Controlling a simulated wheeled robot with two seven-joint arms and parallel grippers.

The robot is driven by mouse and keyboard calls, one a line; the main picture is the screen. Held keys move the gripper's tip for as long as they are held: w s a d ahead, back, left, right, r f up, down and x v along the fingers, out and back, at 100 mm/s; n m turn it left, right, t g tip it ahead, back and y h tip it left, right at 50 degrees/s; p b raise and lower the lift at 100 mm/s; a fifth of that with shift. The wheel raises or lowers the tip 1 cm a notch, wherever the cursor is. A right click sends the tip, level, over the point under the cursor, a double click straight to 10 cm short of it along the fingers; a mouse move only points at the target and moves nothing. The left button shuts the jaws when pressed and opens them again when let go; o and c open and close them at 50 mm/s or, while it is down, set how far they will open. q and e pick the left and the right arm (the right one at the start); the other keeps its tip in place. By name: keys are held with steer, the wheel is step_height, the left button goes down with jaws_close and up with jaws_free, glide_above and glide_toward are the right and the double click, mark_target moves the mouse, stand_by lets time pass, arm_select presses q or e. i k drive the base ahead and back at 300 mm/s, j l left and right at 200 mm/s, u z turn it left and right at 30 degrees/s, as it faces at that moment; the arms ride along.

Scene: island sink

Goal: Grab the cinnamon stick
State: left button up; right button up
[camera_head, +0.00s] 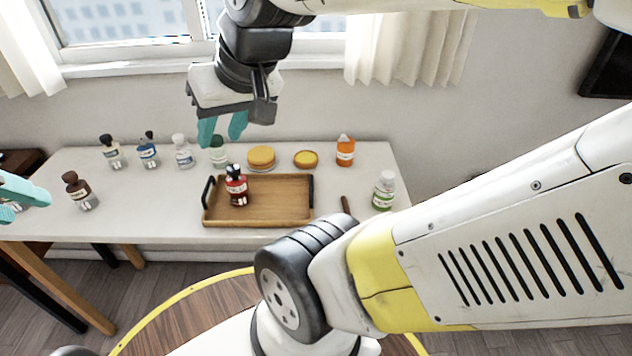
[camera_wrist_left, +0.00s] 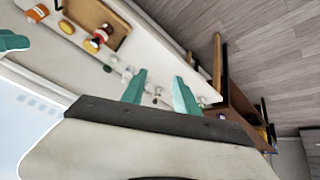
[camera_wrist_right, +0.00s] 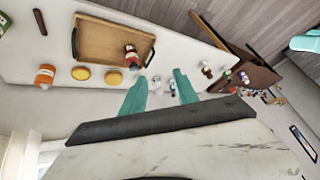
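The cinnamon stick (camera_head: 346,205) is a thin brown stick. It lies on the white table to the right of the wooden tray, partly behind my arm in the head view. It also shows at the top left of the right wrist view (camera_wrist_right: 39,21), beyond the tray. My right gripper (camera_head: 222,128) is open and empty, high above the back of the table, left of and well away from the stick. My left gripper (camera_head: 22,200) is open and empty at the far left edge of the head view. I cannot make out the stick in the left wrist view.
The wooden tray (camera_head: 280,211) holds a dark red bottle (camera_head: 238,190). A white bottle with a green label (camera_head: 384,193) stands right of the stick. An orange bottle (camera_head: 345,152), two yellow round items and several small bottles line the back and left of the table.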

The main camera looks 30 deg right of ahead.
mark_target(345, 204)
steer(key=z, duration=0.4)
steer(key=l+z, duration=0.15)
steer(key=z, duration=0.65)
steer(key=i+z, duration=0.1)
steer(key=z, duration=0.3)
steer(key=k+j+z, duration=0.1)
steer(key=j, duration=0.4)
steer(key=k+j, duration=0.1)
steer(key=j, duration=0.35)
steer(key=z, duration=0.05)
